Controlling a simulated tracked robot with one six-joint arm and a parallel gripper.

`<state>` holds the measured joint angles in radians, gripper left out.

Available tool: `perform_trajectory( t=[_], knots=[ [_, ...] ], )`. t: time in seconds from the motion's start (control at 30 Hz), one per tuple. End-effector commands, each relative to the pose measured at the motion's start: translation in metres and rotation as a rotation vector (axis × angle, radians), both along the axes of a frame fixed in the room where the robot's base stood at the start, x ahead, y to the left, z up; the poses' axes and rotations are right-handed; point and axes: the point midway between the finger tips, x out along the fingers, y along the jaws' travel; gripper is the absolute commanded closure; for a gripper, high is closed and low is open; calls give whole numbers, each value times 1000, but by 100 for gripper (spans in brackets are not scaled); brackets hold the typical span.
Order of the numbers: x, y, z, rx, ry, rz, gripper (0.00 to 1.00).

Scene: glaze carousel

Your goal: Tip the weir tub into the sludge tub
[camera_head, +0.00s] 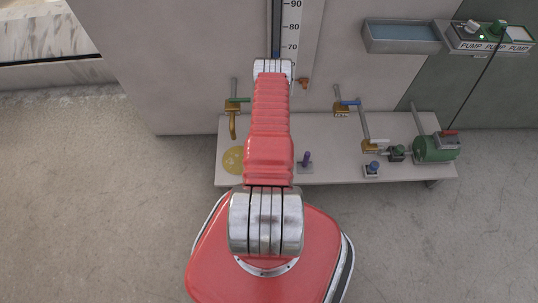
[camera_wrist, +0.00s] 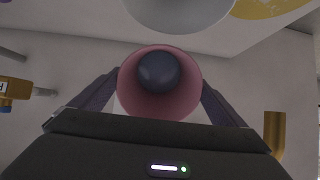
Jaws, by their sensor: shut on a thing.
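My gripper (camera_wrist: 160,88) is shut on a round pink tub (camera_wrist: 128,90), with a dark finger on each side of it. I look into the tub's round mouth and see a dark, rounded shape inside. No label shows which tub it is. A pale grey round thing (camera_wrist: 180,14), cut off by the top edge, lies beyond the pink tub in the wrist view; I cannot tell if it is the sludge tub. In the head view my red arm hides the gripper and the held tub.
A low bench (camera_head: 330,175) carries brass valves (camera_head: 232,108), a yellow disc (camera_head: 233,160), a purple peg (camera_head: 306,158), a blue knob (camera_head: 374,166) and a green pump motor (camera_head: 434,148). A blue-lined trough (camera_head: 402,36) and a pump switch box (camera_head: 492,40) are on the wall. The floor at left is clear.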

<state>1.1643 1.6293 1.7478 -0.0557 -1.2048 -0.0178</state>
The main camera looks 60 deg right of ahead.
Motion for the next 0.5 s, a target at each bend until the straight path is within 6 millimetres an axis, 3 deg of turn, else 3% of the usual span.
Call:
perform_trajectory(
  t=[0.5],
  knots=[
    [4, -9, -1, 151, 76, 1, 47]
  ],
)
